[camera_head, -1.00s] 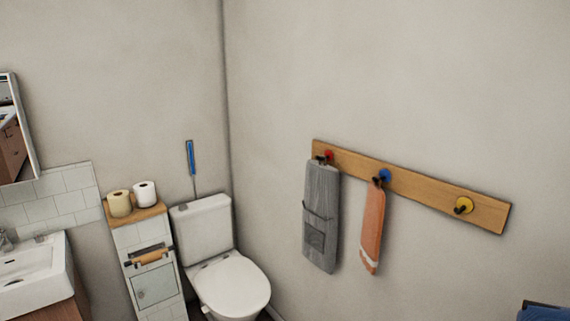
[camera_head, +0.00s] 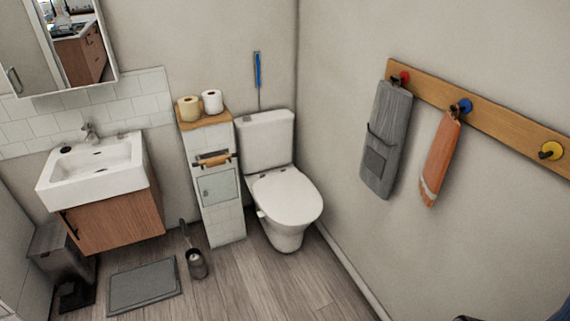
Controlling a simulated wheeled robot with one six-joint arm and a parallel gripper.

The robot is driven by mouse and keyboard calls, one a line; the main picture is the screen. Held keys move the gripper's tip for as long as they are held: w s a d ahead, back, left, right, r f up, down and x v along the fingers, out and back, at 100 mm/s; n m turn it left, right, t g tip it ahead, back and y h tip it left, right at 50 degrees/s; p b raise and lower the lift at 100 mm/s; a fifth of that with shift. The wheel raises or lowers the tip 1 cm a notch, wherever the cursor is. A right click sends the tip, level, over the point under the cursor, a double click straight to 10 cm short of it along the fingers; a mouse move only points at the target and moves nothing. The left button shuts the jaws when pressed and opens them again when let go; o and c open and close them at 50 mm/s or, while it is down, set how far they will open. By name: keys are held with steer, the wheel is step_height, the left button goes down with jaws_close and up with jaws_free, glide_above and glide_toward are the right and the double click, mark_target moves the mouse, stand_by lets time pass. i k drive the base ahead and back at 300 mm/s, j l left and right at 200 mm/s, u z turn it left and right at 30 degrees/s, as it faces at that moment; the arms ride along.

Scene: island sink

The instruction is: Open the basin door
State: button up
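The basin (camera_head: 95,170) is a white sink with a metal tap, at the left of the head camera view. Below it hangs a wooden cabinet whose brown front, the basin door (camera_head: 113,222), looks closed. A dark handle (camera_head: 69,225) sits near the left edge of that front. My gripper is not in view.
A white toilet (camera_head: 285,205) and a narrow tiled stand (camera_head: 222,190) with paper rolls are right of the basin. A toilet brush (camera_head: 195,262), a grey mat (camera_head: 144,287) and a bin (camera_head: 62,255) occupy the floor. Wooden floor (camera_head: 265,290) is clear in front of the toilet.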

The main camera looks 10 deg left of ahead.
mark_target(102, 226)
steer(key=u, duration=2.05)
